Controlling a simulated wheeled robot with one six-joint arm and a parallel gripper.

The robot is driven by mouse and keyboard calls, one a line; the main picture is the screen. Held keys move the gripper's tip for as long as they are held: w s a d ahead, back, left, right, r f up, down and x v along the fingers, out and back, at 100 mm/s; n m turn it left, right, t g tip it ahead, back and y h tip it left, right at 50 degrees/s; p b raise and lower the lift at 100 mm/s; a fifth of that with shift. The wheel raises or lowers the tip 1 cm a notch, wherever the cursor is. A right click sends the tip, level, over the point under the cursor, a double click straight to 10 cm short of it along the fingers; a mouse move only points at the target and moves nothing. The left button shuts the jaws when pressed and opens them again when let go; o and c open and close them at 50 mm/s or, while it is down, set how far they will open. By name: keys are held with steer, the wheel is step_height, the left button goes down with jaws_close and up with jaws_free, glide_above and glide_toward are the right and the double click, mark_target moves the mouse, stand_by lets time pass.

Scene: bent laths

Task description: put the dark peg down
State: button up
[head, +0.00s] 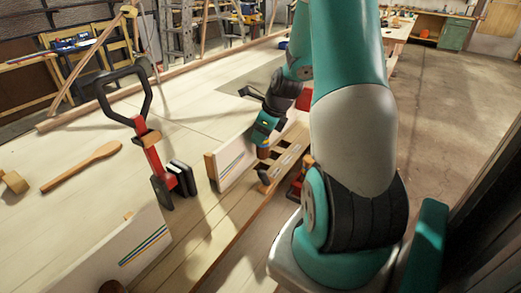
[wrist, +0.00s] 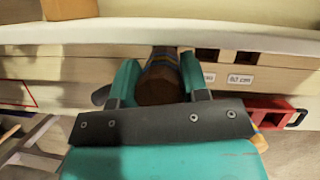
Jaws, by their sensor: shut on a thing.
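My gripper (wrist: 155,90) is shut on the dark peg (wrist: 157,85), a brown round piece with coloured bands, in the wrist view. The peg sits between the two teal fingers, its round end facing the camera. In the head view my gripper (head: 264,136) is at the table's edge, beside a white striped board and a slotted wooden rack (head: 283,165). The lower end of the peg shows small beneath the fingers. I cannot tell whether the peg touches anything below it.
A red clamp with a black handle (head: 153,150) stands left of the gripper. White striped boards (head: 232,172) stand along the table edge (head: 225,250). A wooden spoon-like tool (head: 82,166) lies at left. A red tool (wrist: 270,108) is right of the gripper in the wrist view.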

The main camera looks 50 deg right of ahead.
mark_target(261, 150)
step_height(261, 150, down, 6)
steer(key=shift+f, duration=0.1)
steer(key=o, duration=0.8)
steer(key=shift+c, duration=0.2)
steer(key=v, duration=1.2)
steer(key=w+a+r+n+g+y, duration=0.1)
steer(key=w+a+r+n, duration=0.15)
steer(key=a+n, duration=0.65)
steer(key=w+a+r+n+y, duration=0.1)
steer(key=a+r+n, duration=0.3)
steer(key=a+n, duration=0.6)
steer(key=s+a+r+n+g, duration=0.1)
steer(key=s+a+r+n, duration=0.1)
steer(key=s+a+n, duration=0.5)
steer(key=s+a+r+n+g+y, duration=0.1)
steer(key=s+a+r+n+g, duration=0.1)
steer(key=s+a+n, duration=0.5)
steer(key=a+r+n, duration=0.1)
steer(key=a+n, duration=0.5)
steer(key=n, duration=0.1)
steer(key=shift+s+a, duration=0.2)
steer(key=shift+a, duration=0.1)
